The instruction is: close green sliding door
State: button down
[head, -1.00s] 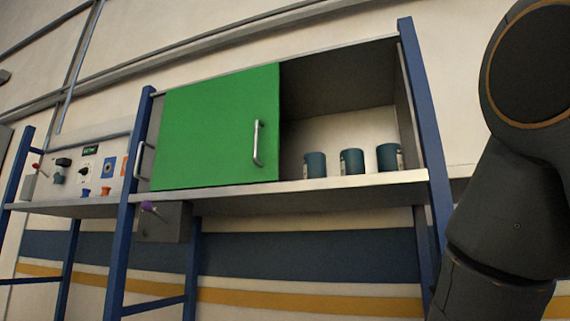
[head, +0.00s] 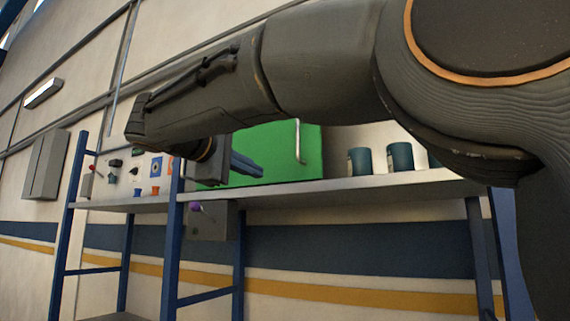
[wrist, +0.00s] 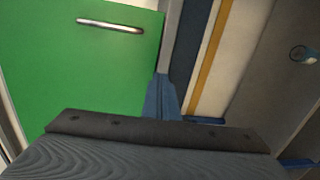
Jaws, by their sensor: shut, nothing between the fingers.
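The green sliding door (head: 285,160) covers the left part of the shelf compartment, and my arm hides much of it in the head view. Its silver bar handle (head: 298,142) stands upright near its right edge. The right part of the compartment is open. My gripper (head: 262,171) is shut and empty, with its blue fingers in front of the door, left of the handle and lower. In the wrist view the green door (wrist: 75,75) and handle (wrist: 110,25) fill the upper left. The fingertips (wrist: 161,78) show by the door's edge; I cannot tell whether they touch it.
Teal cups (head: 400,158) stand on the shelf at right, one partly behind my arm. A blue frame post (head: 173,230) rises at left. A grey box with a purple knob (head: 208,218) hangs below the shelf. A control panel (head: 135,172) is farther left.

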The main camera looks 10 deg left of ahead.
notch_tip(320, 180, up, 5)
jog(key=s+a+t, duration=0.1)
jog(key=s, duration=0.2)
jog(key=w+d+p, duration=0.5)
jog(key=w+d, duration=0.2)
jog(key=w, duration=0.1)
jog(key=shift+w+d+r+m+h, duration=0.15)
jog(key=shift+d+r+m+h, duration=0.15)
jog(key=shift+d, duration=0.1)
jog(key=shift+d, duration=0.1)
